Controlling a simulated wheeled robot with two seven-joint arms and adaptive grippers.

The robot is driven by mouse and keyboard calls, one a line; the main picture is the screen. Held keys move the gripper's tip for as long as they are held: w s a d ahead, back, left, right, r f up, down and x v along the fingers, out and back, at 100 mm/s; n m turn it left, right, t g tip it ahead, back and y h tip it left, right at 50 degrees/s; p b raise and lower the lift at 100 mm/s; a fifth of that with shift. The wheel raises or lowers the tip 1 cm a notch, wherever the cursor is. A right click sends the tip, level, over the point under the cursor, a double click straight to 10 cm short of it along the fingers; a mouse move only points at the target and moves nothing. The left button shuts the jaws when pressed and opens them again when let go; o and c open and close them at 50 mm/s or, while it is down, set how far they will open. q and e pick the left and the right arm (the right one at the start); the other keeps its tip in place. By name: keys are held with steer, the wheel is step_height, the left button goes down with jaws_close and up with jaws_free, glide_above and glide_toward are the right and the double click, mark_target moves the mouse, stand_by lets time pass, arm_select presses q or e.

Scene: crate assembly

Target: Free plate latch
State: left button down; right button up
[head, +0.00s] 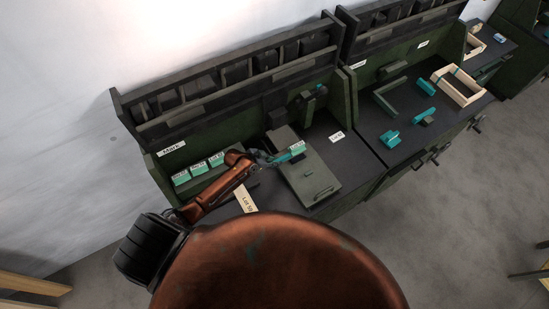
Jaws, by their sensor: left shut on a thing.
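A flat grey-green plate (312,182) with a small dark bar handle near its front edge lies on the left workbench. A teal piece (285,156) is at its back left edge, beside a teal block with a white label (297,149). I cannot tell whether the teal piece is the latch, or whether it touches the plate. My left gripper (272,159) comes in from the left on a copper arm and is shut on the teal piece. Its fingertips are small and partly blend with the piece. My right gripper is not in view.
Several labelled teal blocks (199,169) stand in a row left of my arm. A dark grey box (283,139) is behind the plate. A white label (337,137) lies right of it. The bench on the right holds a wooden crate (476,95) and teal parts (390,138).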

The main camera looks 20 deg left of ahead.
arm_select(q)
steer(key=shift+s+a+f, duration=0.1)
steer(key=shift+a, duration=0.1)
steer(key=c, duration=1.9)
jaws_free()
steer(key=shift+d, duration=0.1)
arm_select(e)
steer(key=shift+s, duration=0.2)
arm_select(q)
steer(key=v, duration=1.2)
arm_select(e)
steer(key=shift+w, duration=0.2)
